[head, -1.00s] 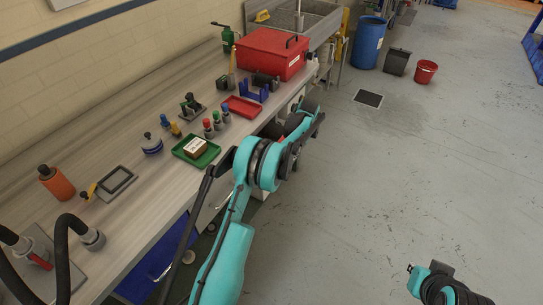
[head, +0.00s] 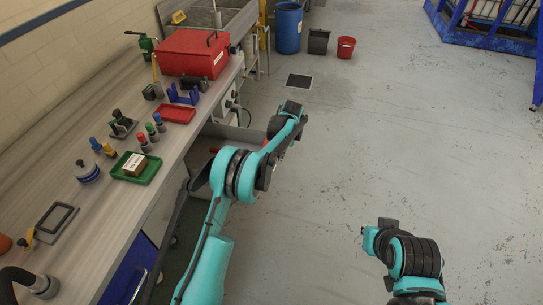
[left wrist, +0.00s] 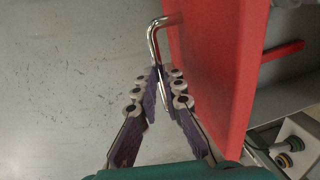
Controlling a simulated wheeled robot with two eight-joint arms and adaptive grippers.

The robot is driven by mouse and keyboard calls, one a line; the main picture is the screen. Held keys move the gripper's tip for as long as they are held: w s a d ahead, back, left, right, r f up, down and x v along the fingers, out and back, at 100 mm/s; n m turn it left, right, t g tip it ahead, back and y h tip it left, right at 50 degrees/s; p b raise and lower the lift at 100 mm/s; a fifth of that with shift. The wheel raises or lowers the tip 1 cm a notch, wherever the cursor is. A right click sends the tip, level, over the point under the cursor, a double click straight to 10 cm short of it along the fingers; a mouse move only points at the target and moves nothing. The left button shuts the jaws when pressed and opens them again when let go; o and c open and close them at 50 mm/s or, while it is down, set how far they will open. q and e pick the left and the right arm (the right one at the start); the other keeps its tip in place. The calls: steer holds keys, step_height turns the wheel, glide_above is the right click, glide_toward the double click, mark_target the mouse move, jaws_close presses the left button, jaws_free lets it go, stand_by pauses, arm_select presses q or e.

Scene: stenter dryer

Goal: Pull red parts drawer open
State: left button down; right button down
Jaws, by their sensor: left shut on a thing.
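The red parts drawer shows in the left wrist view as a red front (left wrist: 215,70) with a bent metal handle (left wrist: 155,42). My left gripper (left wrist: 163,75) is shut on the handle, its fingers at the bar beside the front. The drawer stands open: its grey inside shows behind the front, with a red strip in it. In the head view its grey tray (head: 228,132) sticks out from under the counter, and part of the red front (head: 275,126) shows behind my left arm, which hides the left fingers. My right arm shows at lower right, but its fingers are not visible.
The counter (head: 75,215) along the left holds a red toolbox (head: 192,53), a green tray (head: 136,168), a red tray (head: 176,114) and small tools. The floor right of my left arm is clear. A blue barrel (head: 288,27) and red bucket (head: 346,47) stand far back.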

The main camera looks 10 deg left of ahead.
arm_select(q)
steer(key=shift+d+f, duration=0.1)
steer(key=c, duration=1.6)
jaws_free()
step_height(320, 180, up, 12)
steer(key=d, duration=0.2)
steer(key=shift+f, duration=0.1)
